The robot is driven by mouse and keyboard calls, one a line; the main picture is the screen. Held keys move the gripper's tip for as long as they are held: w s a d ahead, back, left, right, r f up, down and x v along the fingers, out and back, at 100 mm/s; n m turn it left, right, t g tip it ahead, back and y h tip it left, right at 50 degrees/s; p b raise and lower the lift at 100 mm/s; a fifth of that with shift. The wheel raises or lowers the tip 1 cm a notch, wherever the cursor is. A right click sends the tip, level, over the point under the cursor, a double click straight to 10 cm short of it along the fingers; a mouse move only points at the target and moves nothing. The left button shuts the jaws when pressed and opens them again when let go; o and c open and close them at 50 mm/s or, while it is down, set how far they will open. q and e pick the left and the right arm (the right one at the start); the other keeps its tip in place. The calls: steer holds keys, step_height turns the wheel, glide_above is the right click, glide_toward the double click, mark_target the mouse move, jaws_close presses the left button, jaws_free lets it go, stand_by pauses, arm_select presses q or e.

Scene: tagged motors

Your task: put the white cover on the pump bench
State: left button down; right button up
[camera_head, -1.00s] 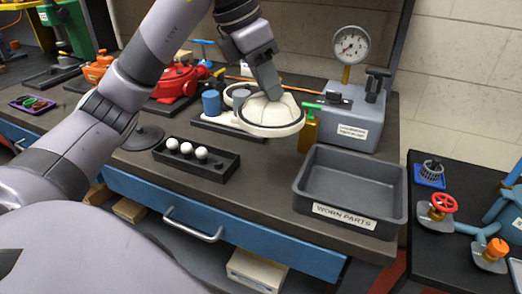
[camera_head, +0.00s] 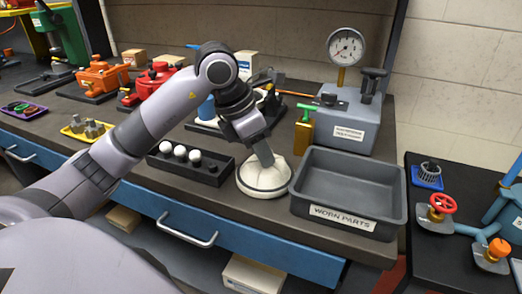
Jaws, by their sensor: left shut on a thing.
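Behind my left arm, the white pump body (camera_head: 208,124) and a blue part (camera_head: 206,108) show partly; my arm hides the rest. My right gripper is out of view.
A grey bin (camera_head: 335,213) labelled WORN PARTS stands close to the right of the cover. A black tray (camera_head: 212,174) with white balls lies close on the left. A green-topped bottle (camera_head: 304,128) and a grey gauge tester (camera_head: 350,127) stand behind.

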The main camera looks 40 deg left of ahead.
arm_select(q)
steer(key=shift+f, duration=0.15)
steer(key=shift+f, duration=0.15)
steer(key=c, duration=0.8)
jaws_free()
steer(key=shift+r, duration=0.45)
steer(key=p+v, duration=0.1)
steer(key=v, duration=1)
steer(key=shift+s+a+r, duration=0.1)
steer(key=shift+r, duration=0.2)
